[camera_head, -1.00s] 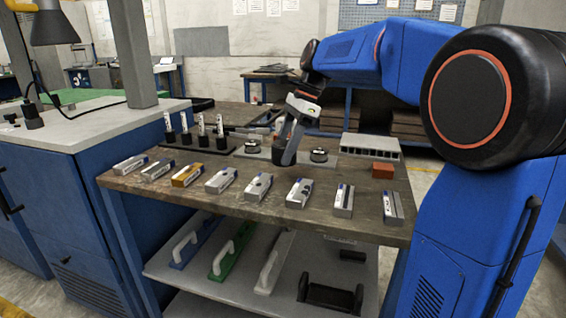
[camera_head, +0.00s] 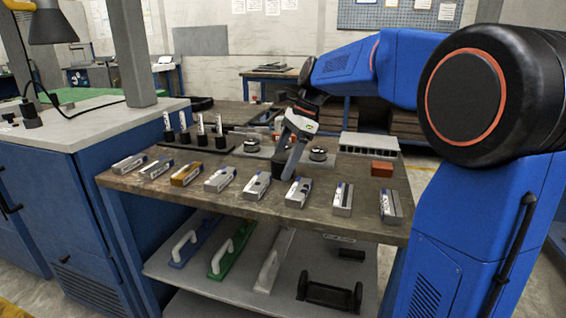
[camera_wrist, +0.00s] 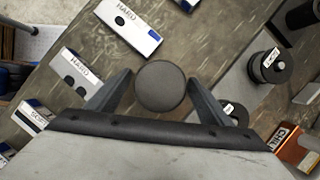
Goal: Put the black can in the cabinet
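The black can is a dark upright cylinder on the workbench; in the head view (camera_head: 280,165) my gripper partly hides it. In the wrist view its round top (camera_wrist: 161,86) lies between the two fingertips. My gripper (camera_head: 289,172) points down at the can from above, with its fingers also in the wrist view (camera_wrist: 160,80). The fingers are spread one on each side of the can, with narrow gaps showing, so it looks open. A blue cabinet (camera_head: 75,215) with dark handles and a pale top stands at the left, its front shut.
Several small boxes (camera_head: 220,179) line the bench's front edge. Spools (camera_head: 318,154), an orange-brown box (camera_head: 382,169), a grey rack (camera_head: 369,146) and a black stand with upright tubes (camera_head: 200,141) surround the can. A lower shelf (camera_head: 240,285) holds handled tools. A post rises at the left.

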